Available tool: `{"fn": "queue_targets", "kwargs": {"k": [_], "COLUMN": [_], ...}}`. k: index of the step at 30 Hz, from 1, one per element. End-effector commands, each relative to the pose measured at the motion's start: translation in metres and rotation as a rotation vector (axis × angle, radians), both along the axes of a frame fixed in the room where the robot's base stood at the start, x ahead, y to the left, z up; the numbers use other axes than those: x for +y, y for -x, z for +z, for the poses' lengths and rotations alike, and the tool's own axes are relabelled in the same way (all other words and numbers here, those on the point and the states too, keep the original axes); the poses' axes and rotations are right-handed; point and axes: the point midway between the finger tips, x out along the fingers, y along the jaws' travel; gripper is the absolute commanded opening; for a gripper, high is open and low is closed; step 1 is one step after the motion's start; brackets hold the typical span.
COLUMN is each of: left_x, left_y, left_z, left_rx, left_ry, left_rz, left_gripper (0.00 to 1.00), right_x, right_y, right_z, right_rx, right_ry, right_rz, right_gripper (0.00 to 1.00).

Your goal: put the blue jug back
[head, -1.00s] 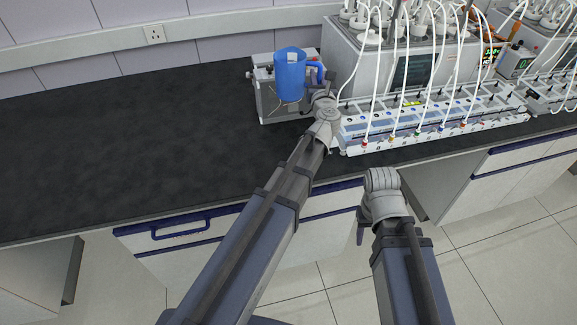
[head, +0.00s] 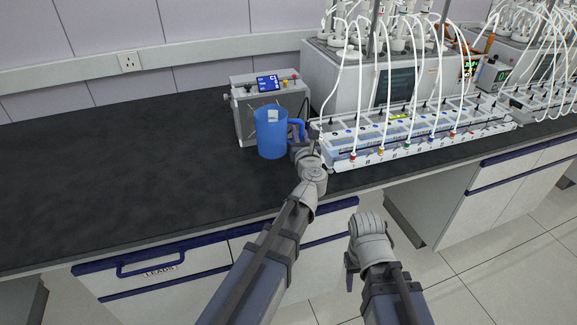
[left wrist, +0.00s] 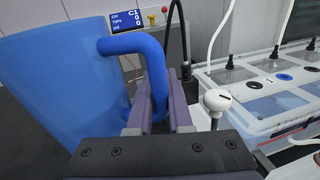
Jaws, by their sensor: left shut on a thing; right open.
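The blue jug (head: 271,135) is upright in front of a grey box on the black bench. I cannot tell whether its base touches the bench or is just above it. My left gripper (head: 298,146) is shut on the jug's handle, on the jug's right side. In the left wrist view the jug (left wrist: 60,85) fills the left, and its curved handle (left wrist: 135,43) runs down between the two fingers (left wrist: 160,108). My right gripper (head: 351,266) hangs empty in front of the bench; its fingers are mostly hidden behind its wrist.
The grey box (head: 244,118) with a small blue display stands right behind the jug. A long white rack (head: 410,140) with coloured fittings and white tubes is close to the right of my left gripper. The black bench top (head: 120,180) to the left is clear.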

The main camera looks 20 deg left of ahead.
Motion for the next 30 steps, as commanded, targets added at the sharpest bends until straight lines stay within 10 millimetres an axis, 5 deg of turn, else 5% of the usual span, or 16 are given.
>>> {"fn": "queue_targets", "kwargs": {"k": [9,18,30], "left_x": [0.000,0.000,0.000], "left_y": [0.000,0.000,0.000], "left_z": [-0.051,-0.056,-0.093], "left_rx": [0.000,0.000,0.000], "left_ry": [-0.001,-0.001,-0.001], "left_rz": [-0.001,-0.001,-0.001], "left_gripper": [0.00,0.00,0.00], "right_x": [0.000,0.000,0.000], "right_y": [0.000,0.000,0.000], "right_z": [-0.051,-0.056,-0.093], "right_rx": [0.000,0.000,0.000], "right_ry": [0.000,0.000,0.000], "right_rz": [0.000,0.000,0.000], "right_gripper": [0.50,0.50,0.50]}}
